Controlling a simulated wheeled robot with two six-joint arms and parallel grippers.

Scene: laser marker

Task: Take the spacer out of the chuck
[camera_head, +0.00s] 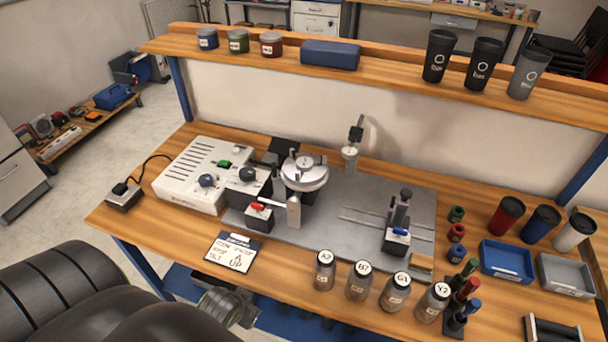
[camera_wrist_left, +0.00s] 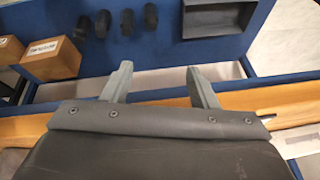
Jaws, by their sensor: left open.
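The chuck (camera_head: 304,174) is a round silver disc on a dark rotary unit, left of the middle of the grey machine plate in the head view. Small pale parts show on its top face, but I cannot tell the spacer apart from the jaws at this size. My left gripper (camera_wrist_left: 158,68) is open and empty in the left wrist view, its two grey fingers spread apart. In the head view my left arm is at the bottom left, in front of the bench and well away from the chuck. My right gripper is not in view.
Labelled jars (camera_head: 325,270) line the front edge. Blue (camera_head: 507,260) and grey (camera_head: 567,275) trays sit right. The plate's middle is fairly clear.

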